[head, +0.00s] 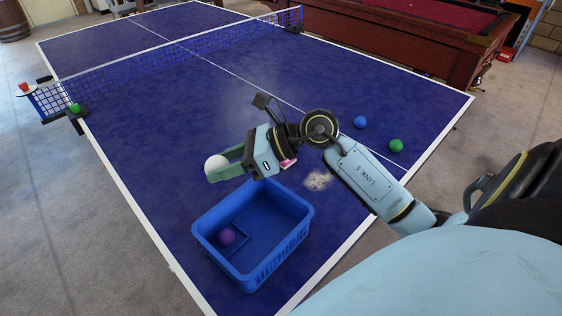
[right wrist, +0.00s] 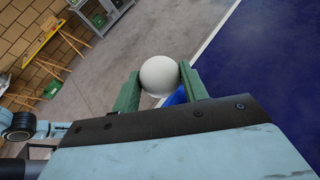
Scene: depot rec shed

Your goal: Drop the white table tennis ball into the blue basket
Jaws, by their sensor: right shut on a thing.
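The white table tennis ball (head: 216,167) is held between the green fingers of my right gripper (head: 222,168), above the table. In the right wrist view the ball (right wrist: 160,76) sits at the tips of the gripper's two fingers (right wrist: 158,82), touching both. The blue basket (head: 206,238) stands on the table below, nearer to me and to the right of the ball. A purple ball (head: 226,237) lies inside the basket.
The blue table tennis table (head: 350,90) has a net (head: 170,62) across it. A blue ball (head: 360,122) and a green ball (head: 396,145) lie right of my arm. Another green ball (head: 75,107) is by the net's left end. A pool table (head: 400,35) stands behind.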

